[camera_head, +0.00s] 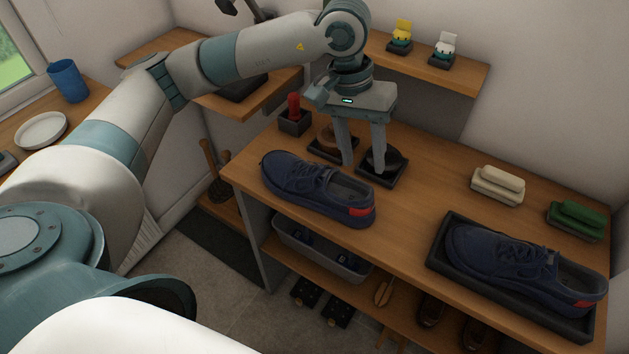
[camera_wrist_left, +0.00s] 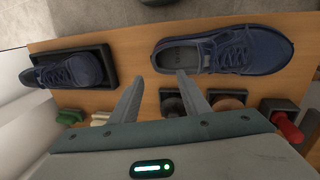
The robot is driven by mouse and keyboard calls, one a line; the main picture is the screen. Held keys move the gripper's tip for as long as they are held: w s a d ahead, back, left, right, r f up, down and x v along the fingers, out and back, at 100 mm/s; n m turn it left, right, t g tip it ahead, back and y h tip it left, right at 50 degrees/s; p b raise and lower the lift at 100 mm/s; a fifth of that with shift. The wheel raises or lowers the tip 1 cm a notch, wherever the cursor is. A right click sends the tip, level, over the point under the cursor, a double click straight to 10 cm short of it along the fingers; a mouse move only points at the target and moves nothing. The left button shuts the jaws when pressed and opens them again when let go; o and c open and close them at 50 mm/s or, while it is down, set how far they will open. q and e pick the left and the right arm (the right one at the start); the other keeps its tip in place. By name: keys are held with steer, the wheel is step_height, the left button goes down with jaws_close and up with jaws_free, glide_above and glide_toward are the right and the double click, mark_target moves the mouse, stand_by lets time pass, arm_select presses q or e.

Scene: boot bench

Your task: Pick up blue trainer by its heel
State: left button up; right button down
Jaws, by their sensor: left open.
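A blue trainer (camera_head: 318,190) with a red heel patch lies on the wooden bench, toe to the left, heel to the right near the front edge. A second blue trainer (camera_head: 515,263) sits in a black tray (camera_head: 437,258) at the right. My left gripper (camera_head: 363,168) is open and empty, fingers pointing down behind the first trainer, by the dark brushes. In the left wrist view the first trainer (camera_wrist_left: 240,50) lies beyond the fingertips (camera_wrist_left: 158,82), apart from them, and the tray trainer (camera_wrist_left: 70,72) is at the left. My right gripper is not in view.
Two brushes in black holders, a dark one (camera_head: 383,160) and a brown one (camera_head: 330,142), stand close to my fingers. A red-handled item (camera_head: 294,113) is behind. Cream (camera_head: 498,184) and green (camera_head: 576,220) blocks lie at the right. The mid-bench is clear.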

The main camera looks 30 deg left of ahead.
mark_target(366, 194)
arm_select(q)
steer(key=p+x, duration=0.1)
steer(key=x, duration=0.3)
steer(key=shift+p, duration=0.3)
steer(key=shift+d+f, duration=0.15)
steer(key=shift+f, duration=0.45)
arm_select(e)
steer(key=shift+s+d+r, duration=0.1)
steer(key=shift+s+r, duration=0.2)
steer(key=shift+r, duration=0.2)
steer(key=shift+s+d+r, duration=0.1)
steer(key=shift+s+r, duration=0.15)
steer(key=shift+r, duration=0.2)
arm_select(q)
steer(key=shift+s+d+f+p, duration=0.25)
steer(key=shift+f+p, duration=0.2)
steer(key=shift+p, duration=0.15)
steer(key=shift+s+d+f+p, duration=0.1)
steer(key=shift+s+f+p, duration=0.1)
steer(key=shift+f+p, duration=0.3)
steer(key=shift+p+x, duration=0.65)
steer(key=shift+x, duration=0.3)
steer(key=shift+s+d+f, duration=0.1)
steer(key=shift+d+f, duration=0.1)
steer(key=shift+f, duration=0.45)
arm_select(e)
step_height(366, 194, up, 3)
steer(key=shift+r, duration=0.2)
arm_select(q)
jaws_close()
